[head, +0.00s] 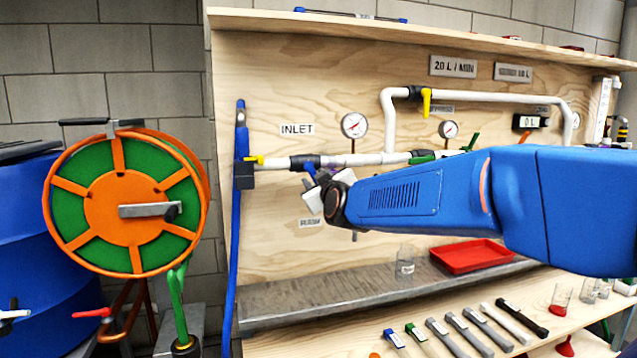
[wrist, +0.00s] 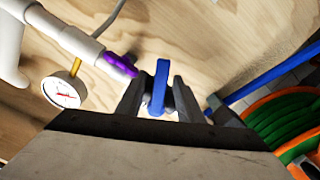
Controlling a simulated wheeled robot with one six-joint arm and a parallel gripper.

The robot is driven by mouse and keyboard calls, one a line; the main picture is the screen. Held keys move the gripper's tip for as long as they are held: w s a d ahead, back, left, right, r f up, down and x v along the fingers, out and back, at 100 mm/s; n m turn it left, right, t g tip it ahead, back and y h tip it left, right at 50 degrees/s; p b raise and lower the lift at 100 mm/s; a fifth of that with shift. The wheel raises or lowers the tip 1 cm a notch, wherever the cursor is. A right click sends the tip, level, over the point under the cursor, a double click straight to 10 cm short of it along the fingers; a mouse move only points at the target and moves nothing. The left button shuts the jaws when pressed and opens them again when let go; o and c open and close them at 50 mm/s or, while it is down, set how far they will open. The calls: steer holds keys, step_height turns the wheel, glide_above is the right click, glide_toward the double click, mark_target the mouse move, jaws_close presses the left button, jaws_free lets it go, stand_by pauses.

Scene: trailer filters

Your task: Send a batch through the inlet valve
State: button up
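The pipe by the INLET sign (head: 297,129) runs along the plywood board, with a yellow valve handle (head: 254,160) at its left end. My gripper (head: 318,192) is at the board just below this pipe, and my wrist partly covers it in the head view. In the wrist view, a blue lever (wrist: 161,85) stands between the two fingers of my gripper (wrist: 160,92). Narrow gaps show beside the lever near the fingertips, so the fingers look open around it.
A pressure gauge (head: 354,125) is above the pipe; a gauge also shows in the wrist view (wrist: 63,91). A hose reel (head: 118,209) stands at the left. A clear beaker (head: 405,262) and a red tray (head: 472,256) sit below. Several filter tubes (head: 470,332) lie on the bench.

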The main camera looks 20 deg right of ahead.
steer(key=s, duration=1.7)
steer(key=shift+s, duration=0.2)
stand_by(6.1)
